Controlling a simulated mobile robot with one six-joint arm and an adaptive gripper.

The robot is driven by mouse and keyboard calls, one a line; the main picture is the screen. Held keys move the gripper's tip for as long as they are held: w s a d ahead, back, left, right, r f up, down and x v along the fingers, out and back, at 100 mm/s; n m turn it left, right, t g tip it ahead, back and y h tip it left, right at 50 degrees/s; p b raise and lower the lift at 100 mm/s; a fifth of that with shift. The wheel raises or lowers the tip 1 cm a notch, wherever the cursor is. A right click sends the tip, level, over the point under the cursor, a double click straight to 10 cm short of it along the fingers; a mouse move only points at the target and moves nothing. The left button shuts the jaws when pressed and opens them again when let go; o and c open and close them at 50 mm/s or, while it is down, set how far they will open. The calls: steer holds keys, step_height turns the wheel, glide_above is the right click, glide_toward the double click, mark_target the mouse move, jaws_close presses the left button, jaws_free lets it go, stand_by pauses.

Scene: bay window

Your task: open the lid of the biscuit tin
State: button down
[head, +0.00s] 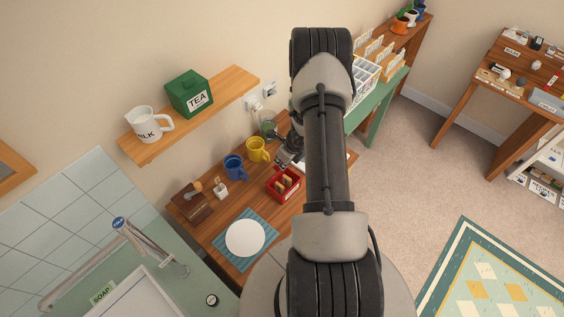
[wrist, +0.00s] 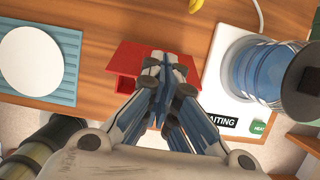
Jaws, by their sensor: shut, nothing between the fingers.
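A red box (head: 284,190) stands on the wooden counter, with tan pieces showing at its top. It may be the biscuit tin, but no lettering on it is readable and I cannot make out a lid. A red thing, apparently the same box, shows in the wrist view (wrist: 128,62), partly hidden behind my fingers. My gripper (wrist: 164,62) is shut and empty, its fingertips in front of the red box in that view. I cannot tell whether they touch it. In the head view my gripper (head: 287,157) is small and partly hidden by my arm, just behind the box.
A white plate (head: 245,238) lies on a blue mat left of the box. Blue (head: 235,167) and yellow (head: 257,150) mugs stand behind. A blue-tinted kettle-like vessel (wrist: 262,70) on a white base is close on the right in the wrist view. A shelf (head: 225,88) hangs above.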

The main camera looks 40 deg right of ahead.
stand_by(0.3)
steer(key=w+r+p+v, duration=0.1)
steer(key=w+p+v, duration=0.2)
steer(key=p+v, duration=0.65)
steer(key=s+d+f+t+b, duration=0.15)
steer(key=s+f+b, duration=0.25)
steer(key=s+b, duration=0.5)
steer(key=s+f+t+b, duration=0.3)
steer(key=s+f+b, duration=0.15)
steer(key=b, duration=0.85)
steer(key=w+a+f+b, duration=0.1)
steer(key=w+f, duration=0.4)
steer(key=w, duration=0.5)
steer(key=shift+f+b, duration=0.25)
steer(key=shift+b, duration=0.4)
steer(key=shift+a+r+g, duration=0.1)
steer(key=shift+a+g, duration=0.05)
steer(key=shift+g, duration=0.1)
